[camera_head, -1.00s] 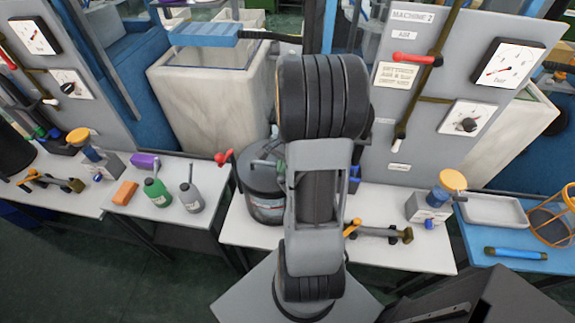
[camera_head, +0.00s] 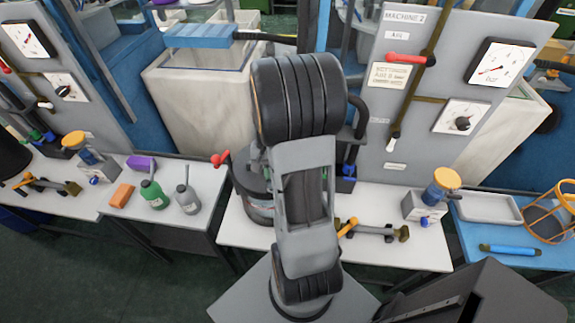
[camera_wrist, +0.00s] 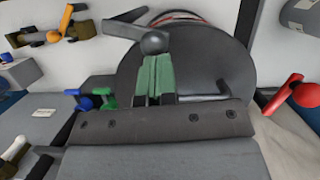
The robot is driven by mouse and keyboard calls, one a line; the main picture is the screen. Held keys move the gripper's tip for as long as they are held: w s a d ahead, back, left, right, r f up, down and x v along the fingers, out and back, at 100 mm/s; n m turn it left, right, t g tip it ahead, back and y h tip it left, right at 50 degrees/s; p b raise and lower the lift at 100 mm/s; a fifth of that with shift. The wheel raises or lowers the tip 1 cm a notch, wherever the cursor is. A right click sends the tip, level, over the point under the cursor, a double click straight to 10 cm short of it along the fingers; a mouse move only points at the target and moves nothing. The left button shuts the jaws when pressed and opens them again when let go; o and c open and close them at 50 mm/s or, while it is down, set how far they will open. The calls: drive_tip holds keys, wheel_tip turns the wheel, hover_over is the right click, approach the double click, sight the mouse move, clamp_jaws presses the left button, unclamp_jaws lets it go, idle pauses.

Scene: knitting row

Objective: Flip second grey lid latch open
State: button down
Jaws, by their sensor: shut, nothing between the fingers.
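The dark grey round pot (camera_head: 250,180) stands on the white middle table, mostly hidden behind my arm in the head view. In the wrist view its broad grey lid (camera_wrist: 215,65) fills the middle. A grey lever with a rounded knuckle (camera_wrist: 152,42), seemingly a lid latch, lies at the lid's far edge and points left. A short grey bar (camera_wrist: 205,98) shows on the lid nearer to me. My gripper (camera_wrist: 154,58) is shut and empty, its green-padded fingertips just short of the knuckle; whether they touch it I cannot tell. The head view hides the fingers.
A red-handled lever (camera_head: 221,159) sticks out beside the pot, also in the wrist view (camera_wrist: 302,95). An orange-handled valve (camera_head: 370,230) lies right of my arm. The Machine 2 panel (camera_head: 425,120) rises behind.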

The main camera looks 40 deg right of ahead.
drive_tip(key=shift+s+a+n+g+h, duration=0.15)
drive_tip(key=shift+a+n+g+h, duration=0.15)
drive_tip(key=shift+a+n, duration=0.65)
drive_tip(key=shift+s+a+f+n+g+h, duration=0.1)
drive_tip(key=shift+s+a+n+h, duration=0.3)
drive_tip(key=shift+n, duration=0.65)
drive_tip(key=shift+s+a+r+n+g+h, duration=0.15)
drive_tip(key=shift+a+n, duration=0.3)
drive_tip(key=shift+n, duration=0.6)
drive_tip(key=shift+s+a+f+n+g+h, duration=0.15)
drive_tip(key=shift+s+a+n+h, duration=0.2)
drive_tip(key=shift+n, duration=0.7)
drive_tip(key=shift+s+a+n+p, duration=0.3)
drive_tip(key=shift+s+a+n, duration=0.05)
drive_tip(key=shift+n, duration=0.35)
drive_tip(key=w, duration=0.1)
drive_tip(key=w+r, duration=0.1)
drive_tip(key=w, duration=0.1)
drive_tip(key=w+r, duration=0.1)
drive_tip(key=shift+w+d+p, duration=0.35)
drive_tip(key=shift+w, duration=0.05)
drive_tip(key=v, duration=0.8)
drive_tip(key=shift+s+r+b, duration=0.2)
drive_tip(key=shift+r+b, duration=0.15)
drive_tip(key=shift+r, duration=0.1)
drive_tip(key=shift+d, duration=0.15)
